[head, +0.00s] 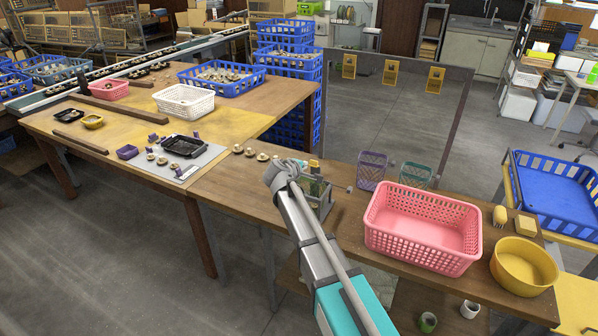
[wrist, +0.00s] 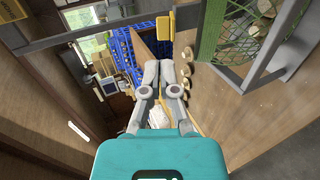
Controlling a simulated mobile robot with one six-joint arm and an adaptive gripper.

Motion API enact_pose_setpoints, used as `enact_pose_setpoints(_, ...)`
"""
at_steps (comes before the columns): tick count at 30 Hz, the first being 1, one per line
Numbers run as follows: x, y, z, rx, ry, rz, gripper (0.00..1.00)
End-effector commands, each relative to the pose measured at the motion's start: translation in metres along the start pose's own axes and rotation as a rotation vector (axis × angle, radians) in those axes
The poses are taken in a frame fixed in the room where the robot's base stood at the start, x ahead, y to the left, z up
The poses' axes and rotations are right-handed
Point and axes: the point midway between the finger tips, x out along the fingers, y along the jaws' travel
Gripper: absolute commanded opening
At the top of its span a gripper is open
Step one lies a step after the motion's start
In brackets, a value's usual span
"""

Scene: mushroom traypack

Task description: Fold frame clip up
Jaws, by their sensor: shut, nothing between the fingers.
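A small metal frame (head: 322,207) stands on the wooden bench, partly hidden behind my arm in the head view. In the wrist view its grey bars and green mesh (wrist: 222,32) fill the upper right. A yellow tab (wrist: 164,25), which looks like the frame clip, sits at the top centre of the wrist view; a small yellow patch (head: 314,163) shows at the frame's top in the head view. My gripper (wrist: 165,64) is shut and empty, with its tips just below the tab in the picture. I cannot tell whether they touch.
Several mushrooms (head: 262,156) lie on the bench left of my gripper. A black tray (head: 184,146) sits on the left table.

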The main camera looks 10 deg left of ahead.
Motion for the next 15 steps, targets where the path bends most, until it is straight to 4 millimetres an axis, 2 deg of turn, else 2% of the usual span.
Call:
enact_pose_setpoints(1, 0.012, -0.002, -0.002, 0.0, 0.0, 0.0, 0.0)
enact_pose_setpoints(6, 0.038, -0.002, -0.002, 0.0, 0.0, 0.0, 0.0)
enact_pose_setpoints(15, 0.07, -0.001, -0.001, 0.0, 0.001, 0.0, 0.0)
